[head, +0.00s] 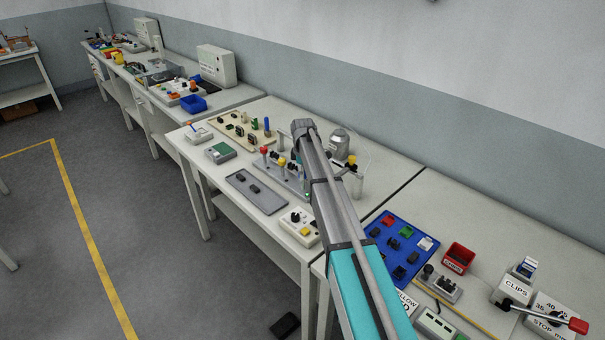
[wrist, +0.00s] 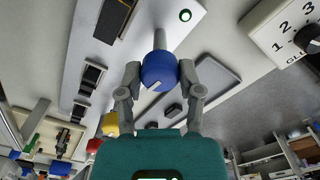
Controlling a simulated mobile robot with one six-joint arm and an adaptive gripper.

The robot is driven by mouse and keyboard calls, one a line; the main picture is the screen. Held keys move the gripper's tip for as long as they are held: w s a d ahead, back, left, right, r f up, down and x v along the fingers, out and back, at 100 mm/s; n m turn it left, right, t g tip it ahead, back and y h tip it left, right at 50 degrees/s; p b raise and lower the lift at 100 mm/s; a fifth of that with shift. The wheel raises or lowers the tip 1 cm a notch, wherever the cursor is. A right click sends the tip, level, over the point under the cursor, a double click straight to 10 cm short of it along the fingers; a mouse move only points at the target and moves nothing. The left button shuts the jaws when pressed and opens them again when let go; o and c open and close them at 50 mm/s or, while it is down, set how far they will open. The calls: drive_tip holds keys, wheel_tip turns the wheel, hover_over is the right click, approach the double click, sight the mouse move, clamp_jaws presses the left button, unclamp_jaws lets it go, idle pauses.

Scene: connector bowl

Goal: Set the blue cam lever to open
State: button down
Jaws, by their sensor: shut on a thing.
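The blue cam lever shows in the wrist view as a round blue knob (wrist: 157,68) with a pale mark on a grey shaft, which rises to a light grey panel (wrist: 135,30). My gripper (wrist: 160,76) has one finger on each side of the knob and is shut on it. In the head view my arm covers the blue lever and my gripper. The lever panel (head: 290,184) partly shows there, with a red-knobbed lever (head: 264,150) and a yellow-knobbed lever (head: 281,162) left of my arm. I cannot tell the blue lever's setting.
A lit green lamp (wrist: 185,15) sits on the panel near the blue lever. A grey tray (head: 257,193) and a white dial box (head: 299,226) lie in front of the panel. A blue tray (head: 382,262) with small parts and a red bin (head: 458,258) stand to the right.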

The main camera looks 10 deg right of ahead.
drive_tip(key=shift+s+n, duration=0.1)
drive_tip(key=shift+n, duration=0.7)
drive_tip(key=shift+c, duration=1.3)
unclamp_jaws()
drive_tip(key=shift+a, duration=0.1)
